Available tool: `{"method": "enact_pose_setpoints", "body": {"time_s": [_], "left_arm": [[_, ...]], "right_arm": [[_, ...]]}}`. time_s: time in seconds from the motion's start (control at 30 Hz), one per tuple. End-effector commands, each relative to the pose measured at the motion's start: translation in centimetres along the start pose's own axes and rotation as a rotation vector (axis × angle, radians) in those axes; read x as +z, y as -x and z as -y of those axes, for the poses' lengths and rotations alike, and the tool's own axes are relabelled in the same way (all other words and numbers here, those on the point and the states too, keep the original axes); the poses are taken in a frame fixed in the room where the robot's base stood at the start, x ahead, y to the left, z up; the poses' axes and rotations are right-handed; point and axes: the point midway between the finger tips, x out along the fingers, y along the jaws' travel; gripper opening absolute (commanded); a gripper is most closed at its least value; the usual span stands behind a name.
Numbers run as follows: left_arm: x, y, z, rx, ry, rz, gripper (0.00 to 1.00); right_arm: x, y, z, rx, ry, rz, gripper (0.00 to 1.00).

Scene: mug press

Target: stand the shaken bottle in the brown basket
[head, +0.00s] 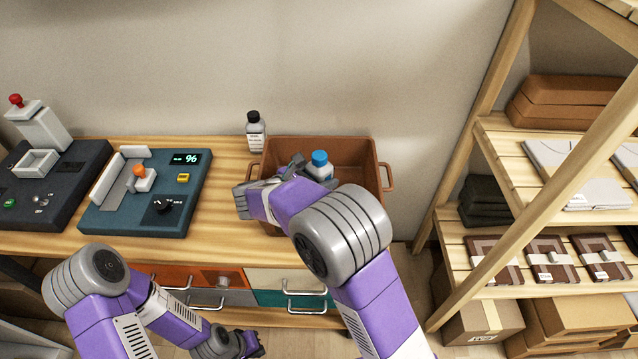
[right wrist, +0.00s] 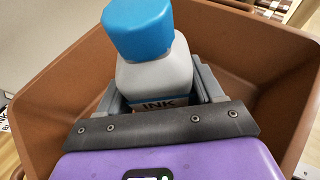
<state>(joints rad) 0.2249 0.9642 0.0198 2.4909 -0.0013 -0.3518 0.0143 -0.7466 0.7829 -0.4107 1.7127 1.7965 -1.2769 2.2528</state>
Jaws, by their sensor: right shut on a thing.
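The brown basket (head: 352,150) stands on the wooden bench, and its inner wall fills much of the right wrist view (right wrist: 259,70). A white bottle with a blue cap (head: 320,165) is at the basket, upright or nearly so; it also shows in the right wrist view (right wrist: 155,75), with an INK label. My right gripper (right wrist: 155,98) is shut on this bottle, one jaw on each side of its body. The bottle's base is hidden, so I cannot tell whether it touches the basket floor. My left gripper (head: 250,344) hangs low in front of the drawers, its jaws too small to judge.
A black-capped bottle (head: 256,132) stands on the bench just left of the basket. A teal machine (head: 150,195) with a display reading 96 and a dark machine (head: 50,185) with a red knob stand further left. A wooden shelf rack (head: 480,130) is at right.

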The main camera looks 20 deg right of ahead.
Motion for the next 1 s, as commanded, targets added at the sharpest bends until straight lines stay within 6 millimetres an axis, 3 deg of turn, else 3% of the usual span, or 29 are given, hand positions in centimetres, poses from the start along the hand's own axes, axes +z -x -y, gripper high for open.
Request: {"method": "enact_pose_setpoints", "body": {"time_s": [0.1, 0.97, 1.0], "left_arm": [[0.0, -0.6, 0.2, 0.000, 0.000, 0.000, 0.00], [-0.1, -1.9, 0.7, 0.000, 0.000, 0.000, 0.00], [-0.1, -1.9, 0.7, 0.000, 0.000, 0.000, 0.00]], "right_arm": [[-1.3, -0.6, 0.0, -0.001, -0.001, 0.003, 0.09], [-2.3, -1.0, 0.0, 0.000, -0.003, 0.002, 0.09], [-2.4, -1.0, 0.0, 0.000, -0.001, 0.000, 0.71]]}}
